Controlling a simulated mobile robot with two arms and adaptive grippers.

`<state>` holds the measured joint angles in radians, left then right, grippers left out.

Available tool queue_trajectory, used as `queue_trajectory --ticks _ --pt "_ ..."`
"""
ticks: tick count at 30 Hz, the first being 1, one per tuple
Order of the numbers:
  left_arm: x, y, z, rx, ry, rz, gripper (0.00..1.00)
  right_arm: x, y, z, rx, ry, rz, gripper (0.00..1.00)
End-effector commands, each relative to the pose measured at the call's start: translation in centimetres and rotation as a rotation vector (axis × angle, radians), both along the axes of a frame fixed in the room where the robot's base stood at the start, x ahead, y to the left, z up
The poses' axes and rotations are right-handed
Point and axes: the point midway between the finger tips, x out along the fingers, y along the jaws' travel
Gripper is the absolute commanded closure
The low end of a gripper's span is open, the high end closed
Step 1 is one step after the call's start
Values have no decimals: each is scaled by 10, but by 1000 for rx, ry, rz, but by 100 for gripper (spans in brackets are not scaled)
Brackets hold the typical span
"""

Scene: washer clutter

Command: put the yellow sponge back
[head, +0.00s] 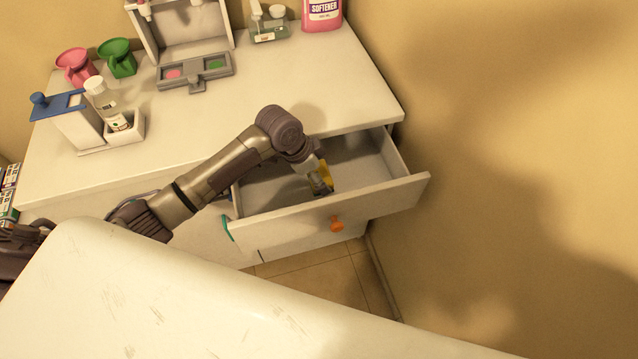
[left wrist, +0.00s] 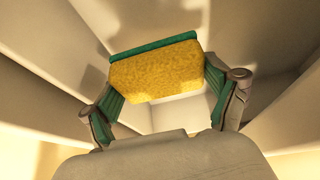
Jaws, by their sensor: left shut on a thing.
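The yellow sponge (left wrist: 155,82) has a green layer along its top edge in the left wrist view. It sits between the two green-padded fingers of my left gripper (left wrist: 160,92), which is shut on it. In the head view a small part of the sponge (head: 326,174) shows by the gripper (head: 320,188). The gripper points down inside an open white drawer (head: 411,188) with an orange knob. Whether the sponge touches the drawer floor cannot be told. My right gripper is not in view.
The white counter (head: 335,75) above the drawer bears pink (head: 75,66) and green (head: 118,57) scoops, a blue-lidded box (head: 75,120), a bottle in a holder (head: 124,128), a grey tray (head: 195,73) and a pink softener bottle (head: 322,14). A wall (head: 500,150) stands close on the right.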

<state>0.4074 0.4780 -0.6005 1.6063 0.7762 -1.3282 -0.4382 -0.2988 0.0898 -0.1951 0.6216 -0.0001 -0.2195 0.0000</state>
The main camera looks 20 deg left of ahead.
Motion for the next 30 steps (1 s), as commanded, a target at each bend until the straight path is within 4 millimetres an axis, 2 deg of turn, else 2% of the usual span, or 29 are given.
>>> queue_trajectory --ticks 13,26,27,28,30 --pt "-1 0 -51 0 1 0 40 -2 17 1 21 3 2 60" --pt "0 0 -58 1 1 0 40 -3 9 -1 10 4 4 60" --pt "0 0 -57 1 0 -1 6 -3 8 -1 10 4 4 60" --pt "0 0 -57 1 0 -1 1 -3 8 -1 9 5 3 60" --pt "0 0 -57 1 0 -1 0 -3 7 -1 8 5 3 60"
